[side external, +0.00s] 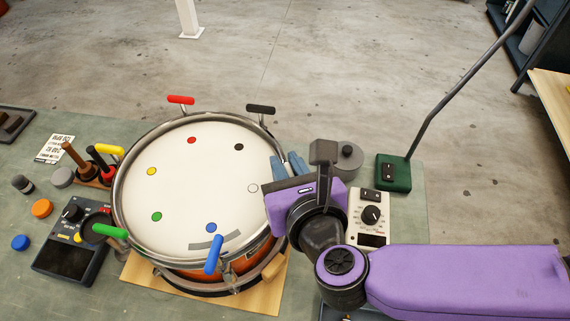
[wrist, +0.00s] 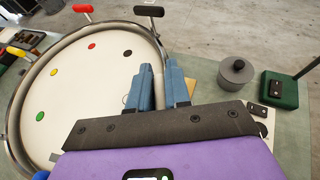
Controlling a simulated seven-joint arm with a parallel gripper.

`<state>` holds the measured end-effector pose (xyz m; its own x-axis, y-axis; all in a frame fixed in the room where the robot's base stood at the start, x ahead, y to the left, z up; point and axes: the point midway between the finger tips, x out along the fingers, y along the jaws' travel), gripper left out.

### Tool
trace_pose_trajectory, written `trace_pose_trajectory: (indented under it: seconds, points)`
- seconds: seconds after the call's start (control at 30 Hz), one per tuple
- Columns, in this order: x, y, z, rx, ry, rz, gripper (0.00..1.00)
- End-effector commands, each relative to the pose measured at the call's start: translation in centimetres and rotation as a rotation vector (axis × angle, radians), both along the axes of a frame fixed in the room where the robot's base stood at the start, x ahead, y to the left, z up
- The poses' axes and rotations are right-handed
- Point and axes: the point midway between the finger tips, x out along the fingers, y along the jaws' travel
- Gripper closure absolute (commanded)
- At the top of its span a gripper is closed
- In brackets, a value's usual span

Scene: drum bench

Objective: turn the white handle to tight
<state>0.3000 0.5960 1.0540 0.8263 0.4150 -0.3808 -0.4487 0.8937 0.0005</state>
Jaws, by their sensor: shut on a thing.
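The drum (side external: 180,240) has a white head with coloured dots and a metal rim. Coloured handles stand around the rim. The white dot (side external: 253,188) lies on the right of the head, beside my gripper (side external: 288,164). My gripper is at the right rim, its blue fingers pointing down, and also shows in the wrist view (wrist: 159,82).
The black handle (side external: 261,109) and blue handle (side external: 213,254) are the neighbours along the rim. A grey round pot (side external: 347,160), a white dial box (side external: 371,214) and a green base (side external: 393,173) with a tall rod stand to the right. Several small items crowd the left.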

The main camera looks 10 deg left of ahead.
Motion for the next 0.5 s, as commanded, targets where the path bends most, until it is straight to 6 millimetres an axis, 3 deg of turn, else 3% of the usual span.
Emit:
trace_pose_trajectory:
  seconds: [0.5]
  points:
    - [-0.05,-0.49,-0.12,-0.003,0.003,-0.362,1.00]
